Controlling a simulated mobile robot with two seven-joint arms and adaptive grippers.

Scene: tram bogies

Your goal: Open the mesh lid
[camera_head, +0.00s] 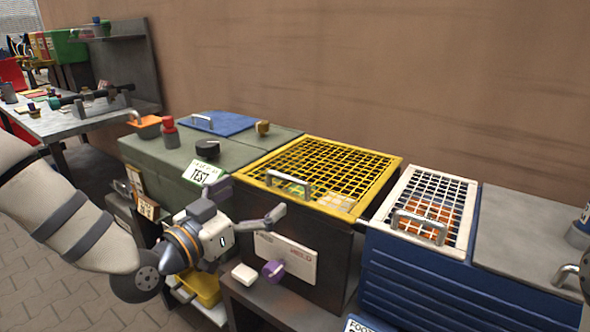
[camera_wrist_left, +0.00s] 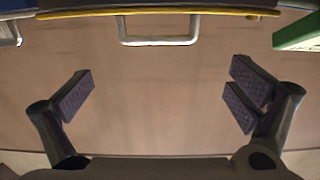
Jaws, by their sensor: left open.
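A yellow mesh lid (camera_head: 325,170) lies closed on a dark box, with a metal handle (camera_head: 289,185) at its front edge. A smaller white mesh lid (camera_head: 433,208) lies closed on the blue ribbed box to the right, with its own handle (camera_head: 418,226). My left gripper (camera_head: 250,200) is open and empty, in front of the dark box and left of the yellow lid's handle. In the left wrist view the handle (camera_wrist_left: 160,42) shows beyond the spread fingers (camera_wrist_left: 165,95), apart from them.
A green-grey cabinet (camera_head: 240,152) with a "TEST" card (camera_head: 203,172) adjoins on the left. A white block (camera_head: 244,274) and a purple knob (camera_head: 273,269) are below my left gripper. A yellow bin (camera_head: 203,288) is lower left. A brown wall (camera_head: 380,70) stands behind.

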